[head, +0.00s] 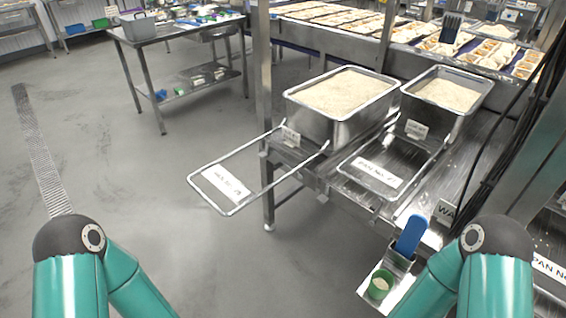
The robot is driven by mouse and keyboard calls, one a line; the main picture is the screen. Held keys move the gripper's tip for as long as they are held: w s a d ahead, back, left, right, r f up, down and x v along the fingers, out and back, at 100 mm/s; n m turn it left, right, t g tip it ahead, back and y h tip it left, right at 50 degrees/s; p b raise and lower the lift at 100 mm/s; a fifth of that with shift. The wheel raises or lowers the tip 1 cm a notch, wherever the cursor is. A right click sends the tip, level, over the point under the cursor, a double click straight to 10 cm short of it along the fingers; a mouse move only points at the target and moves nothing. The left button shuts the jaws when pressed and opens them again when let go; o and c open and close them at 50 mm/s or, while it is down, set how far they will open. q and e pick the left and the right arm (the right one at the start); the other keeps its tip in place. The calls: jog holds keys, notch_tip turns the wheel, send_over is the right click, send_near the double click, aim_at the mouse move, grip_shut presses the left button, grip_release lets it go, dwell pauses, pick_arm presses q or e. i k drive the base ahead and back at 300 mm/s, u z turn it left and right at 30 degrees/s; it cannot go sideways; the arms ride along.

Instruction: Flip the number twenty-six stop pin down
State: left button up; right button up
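A steel pan of rice (310,122) stands on the left of the rack, with a wire frame (258,189) sticking out in front of it. That frame carries a white label (226,182) whose number I cannot read surely. A second rice pan (458,112) stands to its right, with a similar frame and a "PAN NO." label (377,174) in front. I cannot pick out a stop pin or tell whether one is up or down. Only the teal upper parts of my two arms show at the bottom; neither gripper is in view.
A steel holder (395,268) at the lower right has a blue-handled tool (410,236) and a green cup (380,284). A rack post (263,60) stands left of the pans. Dark cables (508,120) hang at the right. The grey floor (150,190) at left is clear.

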aim_at(263, 154)
jog(key=z, duration=0.25)
jog(key=k, duration=0.15)
jog(key=u, duration=0.4)
jog(key=i, duration=0.7)
jog(key=z, duration=0.2)
jog(key=k, duration=0.8)
jog(key=u, duration=0.05)
jog(key=i, duration=0.95)
jog(key=u, duration=1.7)
